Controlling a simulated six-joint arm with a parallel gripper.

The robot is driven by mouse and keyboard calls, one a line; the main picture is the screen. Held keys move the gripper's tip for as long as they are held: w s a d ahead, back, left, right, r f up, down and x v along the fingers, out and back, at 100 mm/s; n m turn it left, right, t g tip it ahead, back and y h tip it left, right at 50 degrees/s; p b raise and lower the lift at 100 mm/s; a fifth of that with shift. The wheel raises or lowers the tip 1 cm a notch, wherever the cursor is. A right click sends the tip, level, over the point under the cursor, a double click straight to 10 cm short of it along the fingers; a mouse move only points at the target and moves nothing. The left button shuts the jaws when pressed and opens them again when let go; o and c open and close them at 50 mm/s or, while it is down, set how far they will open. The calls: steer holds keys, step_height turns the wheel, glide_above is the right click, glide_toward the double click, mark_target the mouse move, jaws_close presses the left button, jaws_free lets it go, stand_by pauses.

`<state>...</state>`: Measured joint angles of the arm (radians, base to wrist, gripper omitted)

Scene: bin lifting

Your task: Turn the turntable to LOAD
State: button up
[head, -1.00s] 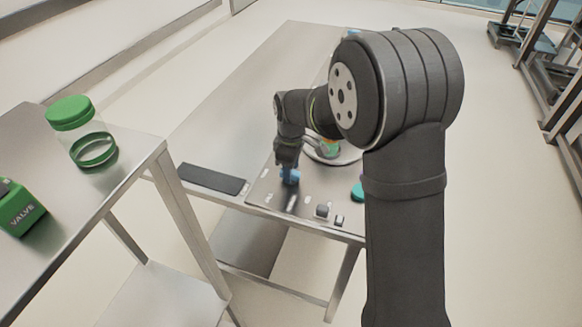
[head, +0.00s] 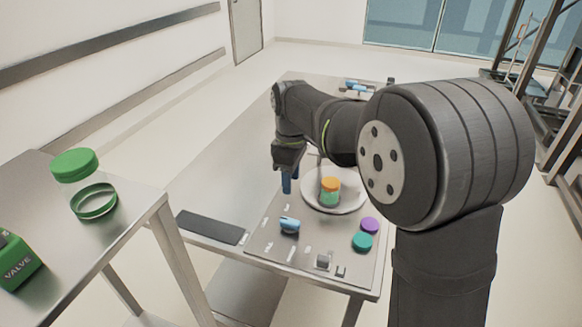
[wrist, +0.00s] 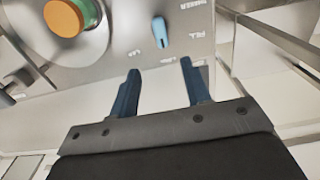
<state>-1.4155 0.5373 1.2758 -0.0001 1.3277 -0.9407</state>
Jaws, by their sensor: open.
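The turntable (head: 353,199) is a pale round disc on the grey panel, bearing a jar with an orange lid (head: 330,184). A blue knob (head: 289,225) sits on the panel in front of it; in the wrist view the knob (wrist: 159,32) has small printed labels around it. One label seems to read FILL; the others are too small or blurred to read surely. My gripper (head: 289,188) is open and empty, its blue fingers apart from the knob and above the panel. In the wrist view the knob is beyond the fingertips (wrist: 159,67).
Purple (head: 369,225) and teal (head: 362,242) discs lie right of the knob. A small grey fixture (head: 323,261) is near the panel's front edge, a dark pad (head: 210,227) to the left. A side table holds a green-lidded jar (head: 75,165) and a green VALVE box (head: 18,264).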

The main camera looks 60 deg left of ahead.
mark_target(291, 221)
steer(key=shift+r, duration=1.55)
step_height(291, 221, down, 18)
steer(key=shift+r, duration=0.25)
step_height(291, 221, up, 18)
step_height(291, 221, down, 18)
steer(key=shift+f, duration=0.1)
steer(key=m, duration=0.4)
steer(key=shift+m, duration=2.1)
